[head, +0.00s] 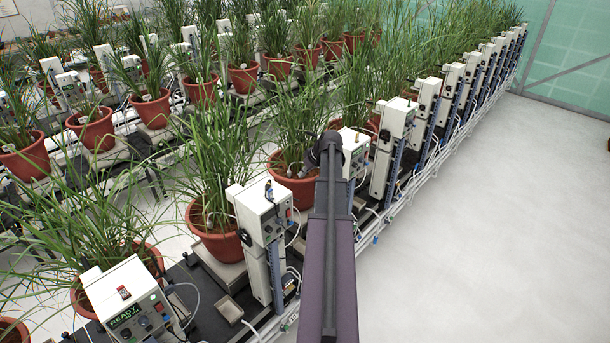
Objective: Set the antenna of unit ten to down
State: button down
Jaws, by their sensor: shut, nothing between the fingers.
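Several white weighing units stand in a row, each on a post beside a potted plant. The nearest unit (130,300) has a lit READY display and a small red part (123,292) on top. The second unit (262,212) has a small dark upright part (268,190) on top. A third unit (354,152) is partly hidden by my arm. No number is readable, so I cannot tell which is unit ten, nor make out an antenna's position. My arm reaches from the bottom edge to a dark joint; my gripper does not show.
Grassy plants in terracotta pots (215,234) line the row, their leaves overhanging the units. White pipes and cables run along the row's front edge. A second row (92,127) stands behind. The pale floor (490,230) on the right is clear.

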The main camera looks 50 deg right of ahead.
jog(key=shift+w+a+f+b, duration=0.25)
jog(key=shift+w+f+b, duration=0.2)
jog(key=shift+f+b, duration=1.05)
jog(key=shift+w+a+f+b, duration=0.3)
jog(key=shift+w+f+b, duration=0.1)
jog(key=shift+f+b, duration=1.15)
jog(key=shift+w+a+f+b, duration=0.25)
jog(key=shift+w+f+b, duration=0.2)
jog(key=shift+f+b, duration=1.05)
jog(key=shift+f, duration=0.15)
